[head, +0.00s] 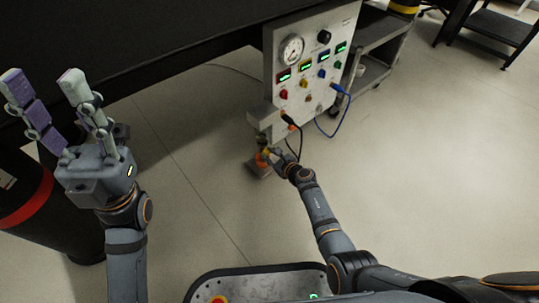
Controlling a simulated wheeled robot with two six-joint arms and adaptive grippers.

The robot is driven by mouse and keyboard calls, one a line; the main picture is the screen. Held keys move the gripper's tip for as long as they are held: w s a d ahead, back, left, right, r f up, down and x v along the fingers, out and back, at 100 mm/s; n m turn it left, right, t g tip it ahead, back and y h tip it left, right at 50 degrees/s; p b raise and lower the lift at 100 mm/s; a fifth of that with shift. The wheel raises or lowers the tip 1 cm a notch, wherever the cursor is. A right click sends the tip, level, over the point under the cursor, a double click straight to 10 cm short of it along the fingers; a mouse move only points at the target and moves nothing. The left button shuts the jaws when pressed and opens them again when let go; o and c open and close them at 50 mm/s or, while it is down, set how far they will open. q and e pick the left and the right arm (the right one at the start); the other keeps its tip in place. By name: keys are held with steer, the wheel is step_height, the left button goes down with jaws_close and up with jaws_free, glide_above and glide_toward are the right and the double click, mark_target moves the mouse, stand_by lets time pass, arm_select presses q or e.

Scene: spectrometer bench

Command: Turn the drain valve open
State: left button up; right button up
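The drain valve (263,157) is a small orange and yellow part low at the left side of the white control panel (283,27), just above the floor. My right gripper (273,157) is right at the valve, touching or very close to it. Its fingers are small and partly hidden, so I cannot tell whether they are closed on it. My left gripper (62,118) is raised at the far left, away from the panel. Its two purple-and-grey fingers stand apart with nothing between them.
The panel carries a round gauge (292,49), green displays and coloured knobs. A blue cable (349,112) and a black cable hang from it. A grey cart (377,45) stands behind at right. A black cylinder with a red band (27,204) is at left. The middle floor is clear.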

jaws_close()
steer(key=shift+d+m+g+y+p, duration=0.15)
steer(key=shift+m+g+y+p, duration=0.3)
steer(key=shift+m, duration=0.45)
steer(key=shift+w+d+m+g+y+b, duration=0.15)
steer(key=shift+m+g+y+b, duration=0.25)
steer(key=shift+m+y, duration=0.8)
steer(key=shift+m+h, duration=0.25)
steer(key=shift+m, duration=0.05)
steer(key=o, duration=0.7)
jaws_free()
